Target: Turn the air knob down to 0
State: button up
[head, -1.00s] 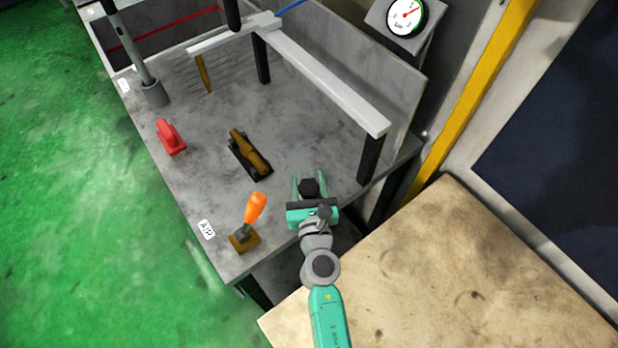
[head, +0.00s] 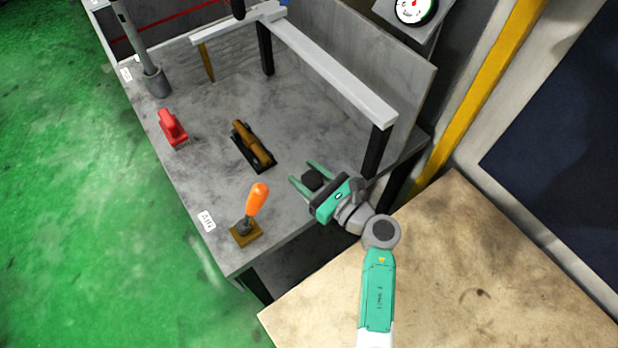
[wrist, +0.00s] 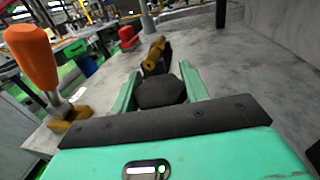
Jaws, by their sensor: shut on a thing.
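The air knob (head: 312,180), black and faceted, stands near the table's front edge. It shows between the fingers in the wrist view (wrist: 160,91). My gripper (head: 303,173) is shut on the knob, one green finger on each side; it comes in from the lower right. The round dial gauge (head: 414,9) at the top of the head view has a red needle pointing roughly straight up. Its top is cut off and its numbers are too small to read.
An orange-handled lever (head: 256,203) stands left of my gripper, by a white label (head: 206,220). A brown-and-black part (head: 252,147) and a red part (head: 172,128) lie farther back. A pale rail (head: 335,70) on dark posts stands close on the right.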

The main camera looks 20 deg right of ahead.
jog(key=n+g+y+b, duration=0.1)
jog(key=y+b, duration=0.1)
jog(key=n+g+y+b, duration=0.2)
jog(key=b, duration=0.1)
jog(key=n+g+y+b, duration=0.1)
jog(key=y+b, duration=0.1)
jog(key=b, duration=0.1)
jog(key=shift+s+a+f+n, duration=0.1)
jog(key=shift+a+f+n, duration=0.05)
jog(key=shift+f+n, duration=0.25)
jog(key=g+b, duration=0.1)
jog(key=n+g+y+b, duration=0.1)
jog(key=b, duration=0.1)
jog(key=shift+s+a+r+y, duration=0.1)
jog(key=shift+r+y, duration=0.05)
jog(key=shift+y, duration=0.15)
jog(key=shift+r+n+g+b, duration=0.1)
jog(key=shift+n+g+b, duration=0.2)
jog(key=shift+n+b, duration=0.15)
jog(key=shift+r, duration=0.15)
jog(key=o, duration=1)
jog(key=shift+a, duration=0.1)
